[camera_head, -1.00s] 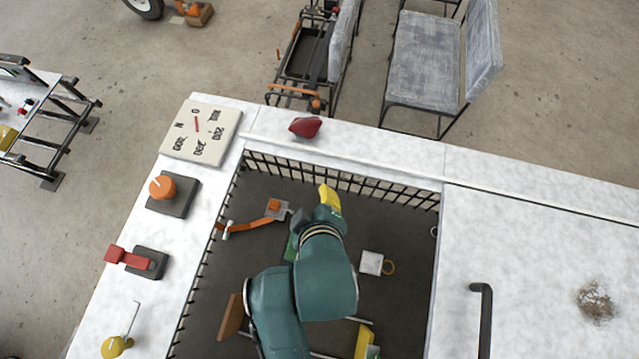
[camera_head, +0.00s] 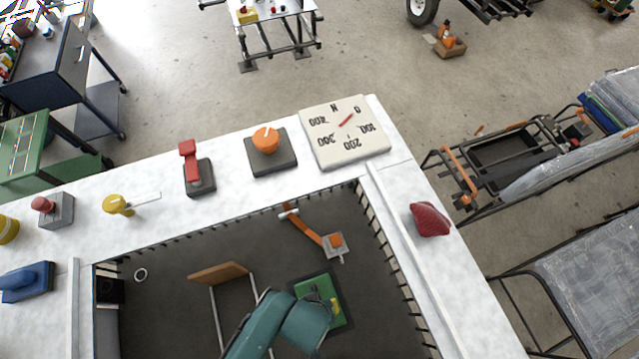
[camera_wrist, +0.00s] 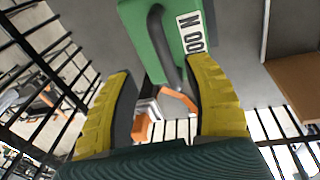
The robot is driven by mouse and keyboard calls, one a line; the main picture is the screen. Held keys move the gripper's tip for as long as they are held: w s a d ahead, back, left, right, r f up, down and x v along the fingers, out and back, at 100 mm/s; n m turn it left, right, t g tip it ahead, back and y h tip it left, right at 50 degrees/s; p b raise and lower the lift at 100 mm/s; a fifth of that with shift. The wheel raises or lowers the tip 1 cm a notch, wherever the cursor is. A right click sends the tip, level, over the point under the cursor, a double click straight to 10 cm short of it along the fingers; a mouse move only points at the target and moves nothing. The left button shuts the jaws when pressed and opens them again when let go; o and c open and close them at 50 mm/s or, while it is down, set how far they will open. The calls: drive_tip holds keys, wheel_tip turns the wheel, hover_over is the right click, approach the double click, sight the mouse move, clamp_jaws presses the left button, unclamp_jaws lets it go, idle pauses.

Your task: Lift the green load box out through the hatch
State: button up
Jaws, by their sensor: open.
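The green load box (camera_head: 312,286) sits down in the hatch in the head view, partly hidden by my teal arm. In the wrist view the box (camera_wrist: 140,25) is at the top, with a dark curved handle (camera_wrist: 163,45) and a white label with black lettering. My gripper (camera_wrist: 163,82) has its yellow fingers spread, with the handle's lower end showing between them. I cannot tell whether either finger touches it. In the head view a yellow finger shows over the box.
The hatch has a white rim (camera_head: 385,205) with dark bars along its inside. An orange-ended lever (camera_head: 305,230) and a brown board (camera_head: 219,272) are inside. A dial (camera_head: 345,135), an orange knob (camera_head: 266,140), a red lever (camera_head: 192,165) and a red lump (camera_head: 430,220) stand on the rim.

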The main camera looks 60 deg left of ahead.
drive_tip(key=f, duration=0.2)
drive_tip(key=a+f, duration=0.1)
drive_tip(key=f, duration=0.1)
drive_tip(key=f+b, duration=0.1)
drive_tip(key=f, duration=0.1)
drive_tip(key=shift+w+a+f, duration=0.1)
drive_tip(key=shift+w+a, duration=0.1)
drive_tip(key=shift+w, duration=0.1)
clamp_jaws()
